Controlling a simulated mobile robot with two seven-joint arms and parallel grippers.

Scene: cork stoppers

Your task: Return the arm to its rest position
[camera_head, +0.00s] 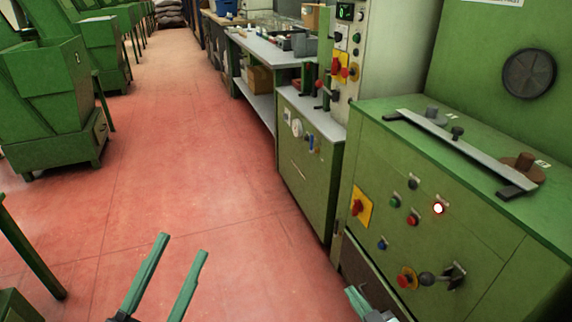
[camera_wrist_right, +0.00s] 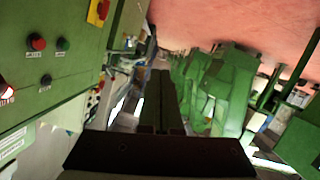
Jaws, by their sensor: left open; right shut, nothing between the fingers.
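My left gripper (camera_head: 183,246) is low in the head view, left of centre. Its two green fingers are apart with nothing between them, above the red floor. My right gripper (camera_head: 353,290) is at the bottom of the head view, in front of the green machine cabinet (camera_head: 470,243). In the right wrist view its two fingers (camera_wrist_right: 161,74) lie together, shut and empty. It appears apart from the cabinet's controls. Most of the right arm is out of view.
A workbench (camera_head: 270,50) stands further back. Green machines (camera_head: 45,110) line the left. The red floor (camera_head: 190,160) between is clear.

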